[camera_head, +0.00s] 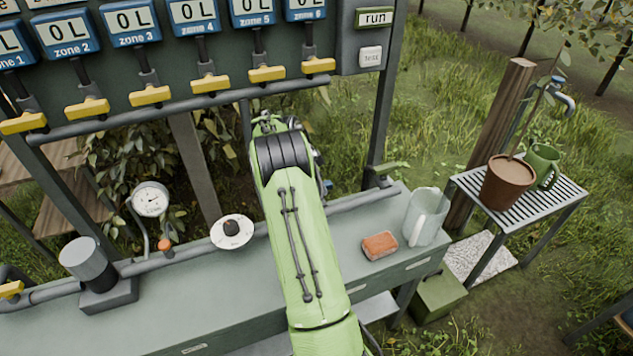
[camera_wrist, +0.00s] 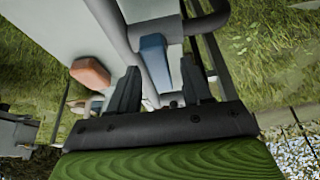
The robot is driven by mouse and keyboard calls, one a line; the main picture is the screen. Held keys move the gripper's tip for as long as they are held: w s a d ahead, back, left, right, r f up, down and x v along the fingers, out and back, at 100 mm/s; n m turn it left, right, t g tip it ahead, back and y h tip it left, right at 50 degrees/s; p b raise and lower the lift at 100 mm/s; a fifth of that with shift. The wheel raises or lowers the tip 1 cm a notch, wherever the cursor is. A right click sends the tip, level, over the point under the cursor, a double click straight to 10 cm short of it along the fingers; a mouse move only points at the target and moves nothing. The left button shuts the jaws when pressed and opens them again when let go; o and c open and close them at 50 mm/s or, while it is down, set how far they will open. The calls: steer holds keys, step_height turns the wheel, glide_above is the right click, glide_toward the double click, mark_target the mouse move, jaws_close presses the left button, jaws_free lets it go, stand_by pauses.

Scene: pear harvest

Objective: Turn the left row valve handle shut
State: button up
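In the wrist view my gripper (camera_wrist: 159,66) has its two dark fingers spread apart, with clear space between them. A blue, lever-like part (camera_wrist: 153,42) shows between and beyond the fingertips, below a pale grey body. I cannot tell whether it is the left row valve handle, or whether a finger touches it. In the head view my green arm hides the gripper. A small blue part (camera_head: 327,185) shows just right of the arm, by the bench pipe. A yellow handle (camera_head: 11,289) sits on a pipe at the far left edge.
Several yellow zone valve handles (camera_head: 151,95) line the panel above. The bench holds a gauge (camera_head: 150,200), a white disc with a black knob (camera_head: 232,231), an orange-brown block (camera_head: 380,245) and a clear jug (camera_head: 425,216). A slatted stand (camera_head: 540,208) with a potted plant is at right.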

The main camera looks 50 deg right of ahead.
steer(key=p+v, duration=0.4)
steer(key=v, duration=1.1)
steer(key=shift+r+p, duration=0.35)
steer(key=shift+r, duration=0.05)
steer(key=s+a+r+n+t+y, duration=0.1)
steer(key=s+a+r+n+t, duration=0.2)
steer(key=a+r+n, duration=0.55)
steer(key=s+a+r+n+t, duration=0.2)
steer(key=s+a+r+n, duration=0.25)
steer(key=a, duration=0.75)
steer(key=s+a+f+n+t+y, duration=0.3)
steer(key=s+a+n, duration=0.8)
steer(key=s+a, duration=0.2)
steer(key=shift+s+a+f+p, duration=0.25)
steer(key=shift+a+f+p, duration=0.1)
steer(key=shift+a, duration=0.35)
